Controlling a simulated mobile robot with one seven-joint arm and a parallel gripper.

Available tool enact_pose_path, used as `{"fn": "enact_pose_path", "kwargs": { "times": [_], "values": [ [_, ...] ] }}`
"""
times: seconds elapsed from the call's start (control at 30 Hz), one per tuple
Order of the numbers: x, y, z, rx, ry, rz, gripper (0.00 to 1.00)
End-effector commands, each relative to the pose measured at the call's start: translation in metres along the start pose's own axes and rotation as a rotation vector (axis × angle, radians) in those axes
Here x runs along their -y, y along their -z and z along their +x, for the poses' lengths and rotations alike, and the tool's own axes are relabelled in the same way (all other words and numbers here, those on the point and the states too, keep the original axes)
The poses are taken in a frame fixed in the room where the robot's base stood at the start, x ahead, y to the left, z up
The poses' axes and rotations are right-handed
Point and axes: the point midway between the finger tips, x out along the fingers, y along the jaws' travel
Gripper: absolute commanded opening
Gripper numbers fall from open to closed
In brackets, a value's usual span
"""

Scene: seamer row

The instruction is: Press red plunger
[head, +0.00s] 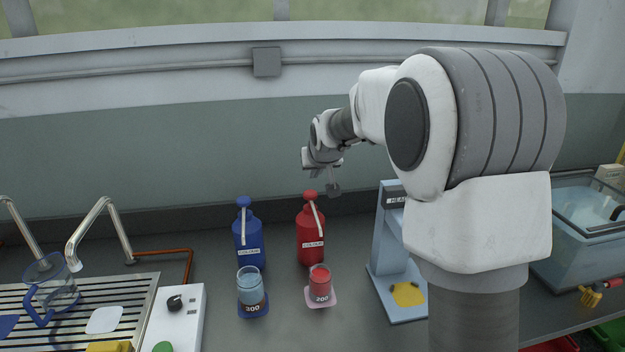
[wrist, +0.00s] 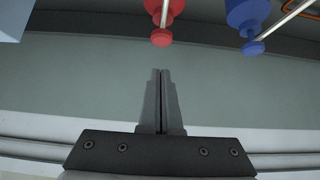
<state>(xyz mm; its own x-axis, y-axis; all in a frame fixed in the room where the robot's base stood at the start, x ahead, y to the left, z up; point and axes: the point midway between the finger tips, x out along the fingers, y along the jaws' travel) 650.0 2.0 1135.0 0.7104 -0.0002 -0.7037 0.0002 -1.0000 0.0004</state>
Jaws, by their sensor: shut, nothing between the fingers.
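The red dispenser bottle (head: 310,240) stands upright on the counter, with a white label and a pale spout. Its red plunger (head: 310,196) is the round knob on top, standing raised. The plunger also shows in the wrist view (wrist: 161,38), just beyond my fingertips. My gripper (head: 334,189) is shut and empty, with its fingers pointing down, a little right of the plunger in the head view. In the wrist view my closed fingers (wrist: 160,72) line up with the red knob, with a visible gap between them.
A blue dispenser bottle (head: 248,242) stands to the left. A cup with blue liquid (head: 251,287) and a cup with red liquid (head: 320,284) stand in front of the bottles. A pale blue stand (head: 391,240) is close on the right. The wall (head: 180,150) rises behind.

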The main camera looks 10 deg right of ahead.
Motion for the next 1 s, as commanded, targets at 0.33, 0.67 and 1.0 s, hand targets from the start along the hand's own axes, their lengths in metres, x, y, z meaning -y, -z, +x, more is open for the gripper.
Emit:
{"fn": "enact_pose_path", "kwargs": {
  "times": [0.33,0.67,1.0],
  "values": [
    [0.0,0.0,-0.031,0.0,0.0,0.0,0.0],
    [0.0,0.0,-0.032,0.0,0.0,0.0,0.0],
    [0.0,0.0,-0.032,0.0,0.0,0.0,0.0]
  ]
}}
